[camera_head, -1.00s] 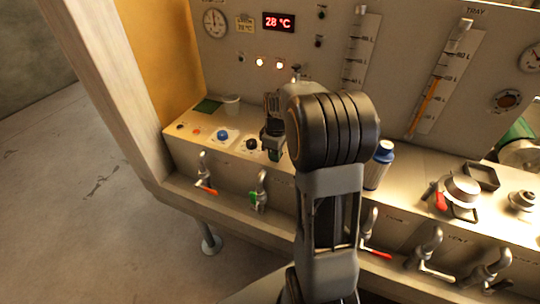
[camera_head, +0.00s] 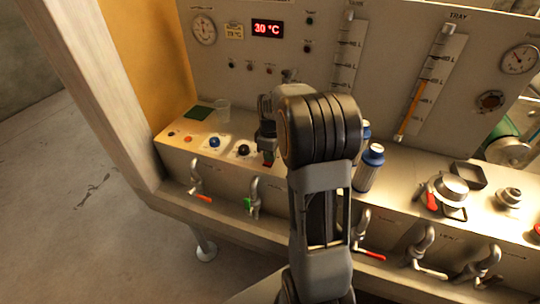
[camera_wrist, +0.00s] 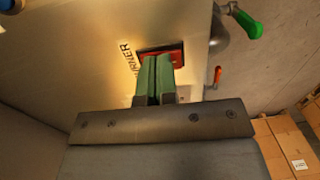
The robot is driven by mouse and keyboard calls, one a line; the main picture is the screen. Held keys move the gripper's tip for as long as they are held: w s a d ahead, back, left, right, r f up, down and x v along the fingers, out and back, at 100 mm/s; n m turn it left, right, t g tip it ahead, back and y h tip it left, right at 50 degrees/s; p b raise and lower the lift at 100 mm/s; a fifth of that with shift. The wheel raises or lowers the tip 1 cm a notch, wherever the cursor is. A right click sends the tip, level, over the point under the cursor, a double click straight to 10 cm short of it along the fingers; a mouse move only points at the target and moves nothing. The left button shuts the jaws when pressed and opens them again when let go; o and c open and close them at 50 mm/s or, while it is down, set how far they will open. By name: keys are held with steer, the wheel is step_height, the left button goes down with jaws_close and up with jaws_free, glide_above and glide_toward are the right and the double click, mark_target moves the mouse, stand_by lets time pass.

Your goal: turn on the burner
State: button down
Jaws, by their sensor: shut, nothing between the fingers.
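The burner switch is a red rocker in a dark frame (camera_wrist: 177,55), beside the printed word "BURNER" (camera_wrist: 126,62) in the wrist view. In the head view a bit of its red (camera_head: 267,163) shows below my gripper (camera_head: 266,148). My gripper, with green fingers (camera_wrist: 159,66), is shut and empty. Its fingertips lie over the switch and hide part of it; I cannot tell whether they touch it. The red display (camera_head: 268,29) reads 30 °C. The small lamps below it (camera_head: 250,67) look unlit.
Left of my gripper are a black knob (camera_head: 243,150), a blue knob (camera_head: 214,142) and a clear cup (camera_head: 223,110). A blue-capped bottle (camera_head: 369,168) stands to the right. Several valve handles, one green (camera_head: 248,204), line the front face.

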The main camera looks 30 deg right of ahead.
step_height(320, 180, up, 14)
steer(key=w+d+p, duration=0.1)
steer(key=p, duration=0.1)
steer(key=shift+d, duration=0.2)
steer(key=shift+f, duration=0.1)
stand_by(0.3)
steer(key=shift+s+a+y+b, duration=0.35)
steer(key=shift+a+b, duration=0.2)
steer(key=shift+b, duration=0.3)
steer(key=f, duration=0.4)
steer(key=a+f, duration=0.1)
steer(key=f, duration=0.4)
steer(key=s+f, duration=0.1)
steer(key=f, duration=0.3)
steer(key=shift+a+f, duration=0.2)
steer(key=shift+f, duration=0.15)
